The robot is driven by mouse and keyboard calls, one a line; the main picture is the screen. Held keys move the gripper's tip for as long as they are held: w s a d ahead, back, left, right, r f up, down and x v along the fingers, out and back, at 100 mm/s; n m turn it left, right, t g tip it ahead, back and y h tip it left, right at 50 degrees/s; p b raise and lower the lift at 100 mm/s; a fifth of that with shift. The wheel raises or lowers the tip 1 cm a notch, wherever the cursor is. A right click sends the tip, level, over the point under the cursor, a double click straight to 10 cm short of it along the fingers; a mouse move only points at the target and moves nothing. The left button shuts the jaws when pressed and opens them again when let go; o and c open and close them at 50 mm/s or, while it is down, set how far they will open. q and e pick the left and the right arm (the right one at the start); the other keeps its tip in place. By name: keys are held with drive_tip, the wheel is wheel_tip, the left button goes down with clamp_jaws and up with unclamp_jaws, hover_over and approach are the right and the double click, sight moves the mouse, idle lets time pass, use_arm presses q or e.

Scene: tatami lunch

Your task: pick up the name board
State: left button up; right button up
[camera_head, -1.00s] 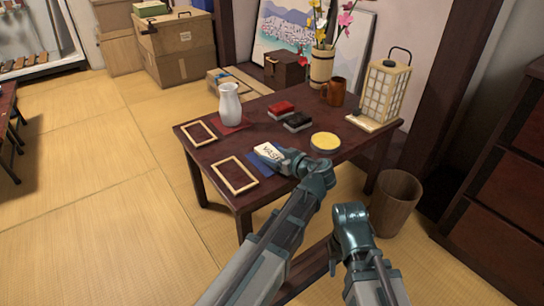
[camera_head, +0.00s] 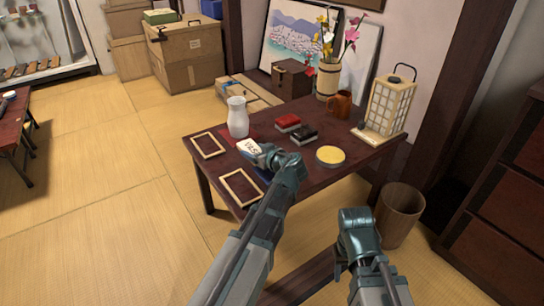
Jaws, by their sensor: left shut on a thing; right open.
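The name board (camera_head: 249,146) is a small white plate with dark lettering that seems to read "VASE". My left gripper (camera_head: 264,154) is shut on its right end, and the fingers hide part of it. The board appears near the front of the white vase (camera_head: 238,119), beyond the blue mat (camera_head: 264,174), which is partly covered by my arm. I cannot tell how high it is above the table. My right gripper (camera_head: 355,222) is open and empty in front of the table, low in the picture; its fingertips are hard to see.
The dark table (camera_head: 310,182) also bears two empty frames (camera_head: 208,145) (camera_head: 241,187), red and black boxes (camera_head: 288,123) (camera_head: 304,134), a yellow round tin (camera_head: 331,156), a brown mug (camera_head: 339,103) and a lantern (camera_head: 391,105). A wooden bin (camera_head: 399,215) stands at the right.

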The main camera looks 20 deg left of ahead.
use_arm(q)
drive_tip(key=a, duration=0.4)
drive_tip(key=w+a, duration=0.1)
drive_tip(key=a, duration=0.1)
drive_tip(key=shift+a+r, duration=0.25)
drive_tip(key=shift+r, duration=0.1)
wheel_tip(320, 180, up, 50)
drive_tip(key=p, duration=5)
drive_tip(key=shift+f, duration=0.25)
wheel_tip(320, 180, down, 50)
drive_tip(key=b, duration=4.9)
drive_tip(key=shift+b, duration=0.4)
drive_tip(key=shift+r, duration=0.2)
drive_tip(key=shift+d, duration=0.1)
